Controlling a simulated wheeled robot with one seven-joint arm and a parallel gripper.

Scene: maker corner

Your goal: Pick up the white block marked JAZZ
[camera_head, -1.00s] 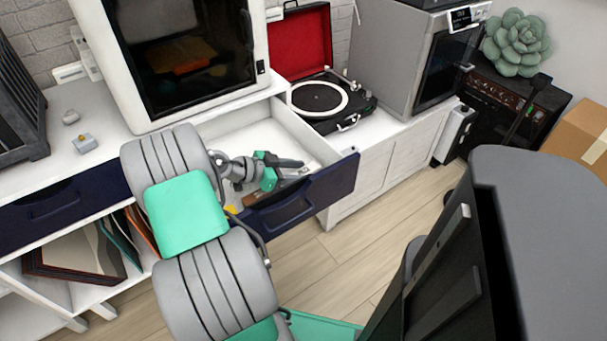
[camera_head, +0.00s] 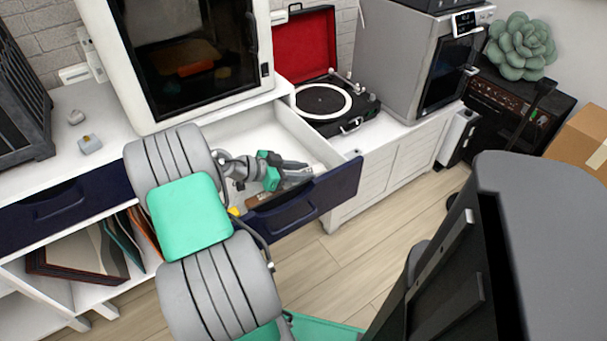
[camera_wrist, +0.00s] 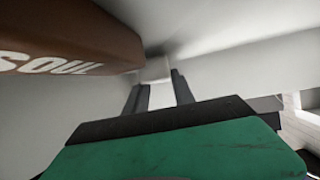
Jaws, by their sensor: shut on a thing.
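My gripper (camera_head: 303,165) is inside the open drawer (camera_head: 318,192). In the wrist view its two dark fingers (camera_wrist: 158,86) are closed on a small white block (camera_wrist: 155,69) at their tips. No marking on this block can be read from here, so I cannot confirm JAZZ. In the head view the block is too small and pale against the drawer to make out clearly. A brown block marked SOUL (camera_wrist: 65,45) lies to the left of the fingers in the wrist view. It also shows in the head view (camera_head: 265,199), near the drawer front.
The drawer's walls and dark front surround my gripper. A white-framed machine (camera_head: 190,60) stands above the drawer. A turntable with a red lid (camera_head: 320,100) and a grey machine (camera_head: 405,60) stand to the right. A small yellow item (camera_head: 234,211) shows beside my arm.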

